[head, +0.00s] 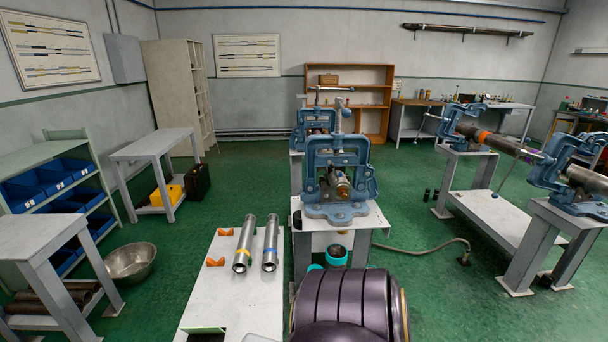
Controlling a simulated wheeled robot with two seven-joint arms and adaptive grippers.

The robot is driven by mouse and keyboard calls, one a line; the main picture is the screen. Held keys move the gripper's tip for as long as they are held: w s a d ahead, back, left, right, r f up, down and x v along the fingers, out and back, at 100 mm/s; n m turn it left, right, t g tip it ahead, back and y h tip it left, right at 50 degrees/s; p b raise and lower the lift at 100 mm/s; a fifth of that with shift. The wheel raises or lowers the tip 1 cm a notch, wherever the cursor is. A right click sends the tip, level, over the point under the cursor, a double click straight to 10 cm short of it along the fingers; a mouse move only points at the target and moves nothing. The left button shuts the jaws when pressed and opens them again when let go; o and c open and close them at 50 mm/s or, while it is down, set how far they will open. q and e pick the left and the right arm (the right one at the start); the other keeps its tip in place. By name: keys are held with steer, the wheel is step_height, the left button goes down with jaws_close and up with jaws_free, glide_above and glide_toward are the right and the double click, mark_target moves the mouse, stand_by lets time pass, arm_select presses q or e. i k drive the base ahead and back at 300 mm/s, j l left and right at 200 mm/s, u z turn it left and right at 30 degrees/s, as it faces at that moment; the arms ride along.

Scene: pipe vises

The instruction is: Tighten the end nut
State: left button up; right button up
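A blue pipe vise (336,209) stands upright on a light-topped stand in the middle of the head view. A pipe end with a brass-coloured fitting (342,188) sits in its jaws and faces me. This fitting may be the end nut, but it is too small to tell. How tight it is cannot be seen. Neither of my grippers is in view.
Two steel pipes (243,245) and orange blocks (215,262) lie on a white bench (213,300) left of the vise. Teal containers (336,256) are below the vise. A long pipe (497,142) spans vises at the right.

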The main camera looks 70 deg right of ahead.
mark_target(332, 165)
steer(key=i+j+u, duration=0.1)
steer(key=u, duration=0.25)
steer(key=i+j+u, duration=0.15)
steer(key=u, duration=0.25)
steer(key=i+u, duration=0.15)
steer(key=i, duration=0.2)
steer(key=i+z, duration=0.4)
steer(key=i, duration=0.25)
steer(key=i+j+z, duration=0.2)
steer(key=i+z, duration=0.2)
steer(key=i, duration=0.25)
steer(key=i+z, duration=0.6)
steer(key=z, duration=0.2)
steer(key=i+z, duration=0.25)
steer(key=z, duration=0.15)
steer(key=i+z, duration=0.25)
steer(key=z, duration=0.15)
steer(key=i+l+z, duration=0.1)
steer(key=i+z, duration=1.3)
